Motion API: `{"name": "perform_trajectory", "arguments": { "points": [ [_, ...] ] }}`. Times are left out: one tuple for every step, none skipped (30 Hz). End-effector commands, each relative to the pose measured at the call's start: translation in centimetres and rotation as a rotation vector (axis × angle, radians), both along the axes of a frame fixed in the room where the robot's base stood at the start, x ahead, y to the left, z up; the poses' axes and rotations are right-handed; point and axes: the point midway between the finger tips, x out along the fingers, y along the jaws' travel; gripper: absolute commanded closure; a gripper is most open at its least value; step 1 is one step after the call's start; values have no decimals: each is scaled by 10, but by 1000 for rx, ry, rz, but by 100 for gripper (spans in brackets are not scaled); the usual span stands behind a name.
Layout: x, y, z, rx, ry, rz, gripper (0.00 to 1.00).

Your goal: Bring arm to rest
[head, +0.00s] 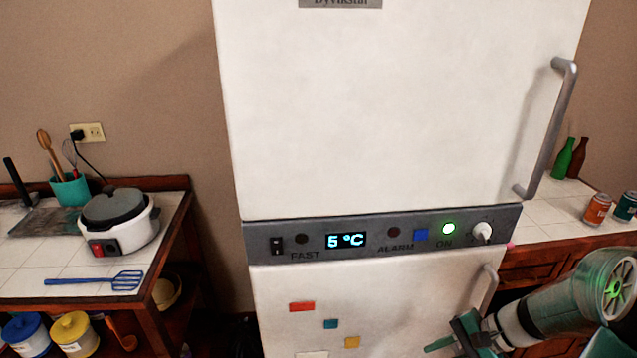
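My arm reaches in from the lower right corner of the head view. My gripper (447,341) is at its end, low in front of the fridge's lower door (390,300). Its dark green fingers point left and are partly cut off by the bottom edge. Nothing shows held in it, but the spacing of the fingers is unclear. The white fridge (390,110) stands upright in the middle with both doors looking closed. Its panel (380,238) reads 5 °C and a green light is lit.
The lower door handle (486,290) is close to my arm. A left tiled counter (40,255) holds a rice cooker (120,225), a blue spatula (95,282) and a utensil cup (70,190). The right counter (545,225) holds cans (597,209) and bottles (563,160).

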Motion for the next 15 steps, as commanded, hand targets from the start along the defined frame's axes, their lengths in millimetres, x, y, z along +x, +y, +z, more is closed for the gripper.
{"name": "perform_trajectory", "arguments": {
  "points": [
    [-2, 10, 13, -60, -20, 55, 75],
    [-5, 15, 19, -94, -28, 86, 75],
    [-7, 21, 26, -139, -42, 126, 75],
    [-9, 25, 32, -173, -54, 157, 75],
    [-12, 30, 38, -207, -66, 185, 75],
    [-15, 36, 46, -251, -83, 223, 75],
    [-17, 39, 52, -285, -97, 251, 75],
    [-20, 43, 57, -319, -112, 278, 75],
    [-23, 48, 65, -364, -134, 313, 75],
    [-26, 52, 71, -396, -150, 338, 75],
    [-28, 55, 76, -428, -169, 362, 75],
    [-32, 59, 84, -472, -194, 394, 75],
    [-35, 62, 89, -505, -213, 418, 75],
    [-38, 66, 95, -536, -233, 441, 75],
    [-41, 69, 103, -579, -264, 469, 75]
  ]
}}
